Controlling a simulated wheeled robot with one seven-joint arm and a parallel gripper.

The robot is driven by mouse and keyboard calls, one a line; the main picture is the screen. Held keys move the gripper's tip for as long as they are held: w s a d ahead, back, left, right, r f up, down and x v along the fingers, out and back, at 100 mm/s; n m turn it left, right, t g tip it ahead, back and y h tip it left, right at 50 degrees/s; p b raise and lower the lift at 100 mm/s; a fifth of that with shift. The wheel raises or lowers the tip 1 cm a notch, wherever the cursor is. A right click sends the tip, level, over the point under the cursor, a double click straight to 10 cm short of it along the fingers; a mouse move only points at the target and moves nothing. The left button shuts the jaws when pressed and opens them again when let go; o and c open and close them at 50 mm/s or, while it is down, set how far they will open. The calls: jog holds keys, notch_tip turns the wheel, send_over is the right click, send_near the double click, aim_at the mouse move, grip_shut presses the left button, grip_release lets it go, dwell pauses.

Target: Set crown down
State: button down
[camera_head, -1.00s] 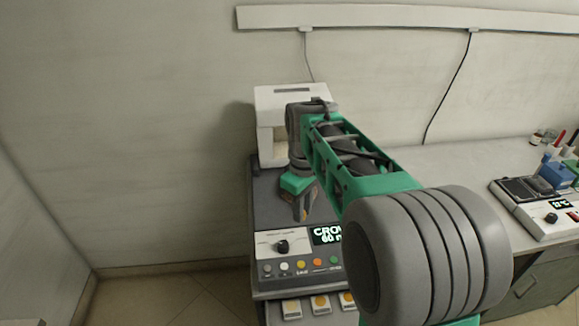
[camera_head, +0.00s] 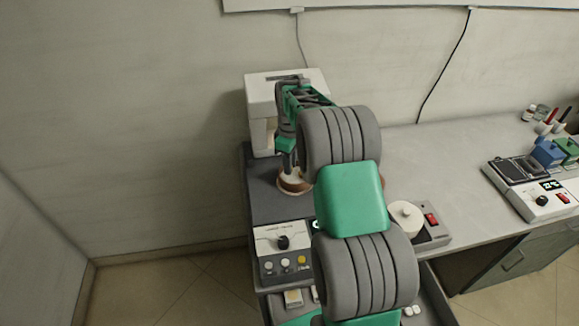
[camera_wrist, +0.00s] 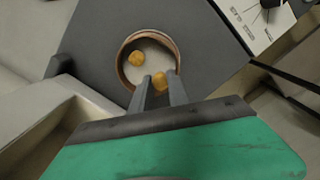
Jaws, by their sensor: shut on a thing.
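My gripper (camera_wrist: 159,88) is shut on a small gold crown (camera_wrist: 159,79) in the wrist view. The crown sits between the fingertips, over the near right part of a round dish (camera_wrist: 122,72) with a copper-brown rim and pale inside. I cannot tell whether the crown touches the dish floor. A second gold piece (camera_wrist: 136,58) lies inside the dish, up and left of the held crown. In the head view my gripper (camera_head: 290,170) reaches down into the dish (camera_head: 296,190), and the crown is hidden there. The dish stands on a dark grey surface (camera_head: 262,205).
A white machine (camera_head: 262,100) stands right behind the dish. A panel with a knob and buttons (camera_head: 280,243) is in front. To the right are a white lidded pot (camera_head: 405,214), a red switch (camera_head: 432,219) and a scale-like device (camera_head: 535,185). The bench middle (camera_head: 440,160) is clear.

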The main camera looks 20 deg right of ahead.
aim_at(289, 178)
jog(key=shift+w+d+f, duration=0.1)
jog(key=shift+w+f, duration=0.1)
jog(key=shift+f, duration=0.9)
jog(key=shift+w+f, duration=0.2)
jog(key=shift+f, duration=0.85)
jog(key=c, duration=1.6)
grip_release()
jog(key=shift+o, duration=0.2)
jog(key=shift+p, duration=0.3)
notch_tip(289, 178, up, 12)
jog(key=shift+r+b, duration=0.1)
jog(key=shift+b, duration=0.9)
jog(key=s+a+r+m+t, duration=0.1)
jog(key=s+a+r+m, duration=0.3)
jog(key=s, duration=0.4)
jog(key=s+a+r+m+t, duration=0.1)
jog(key=s+a+r+t, duration=0.15)
jog(key=s+a, duration=0.45)
jog(key=s+a+f+m, duration=0.1)
jog(key=s+f+m, duration=0.2)
jog(key=s, duration=0.7)
jog(key=shift+s+a+f, duration=0.2)
jog(key=shift+a+f, duration=0.05)
jog(key=shift+a, duration=0.05)
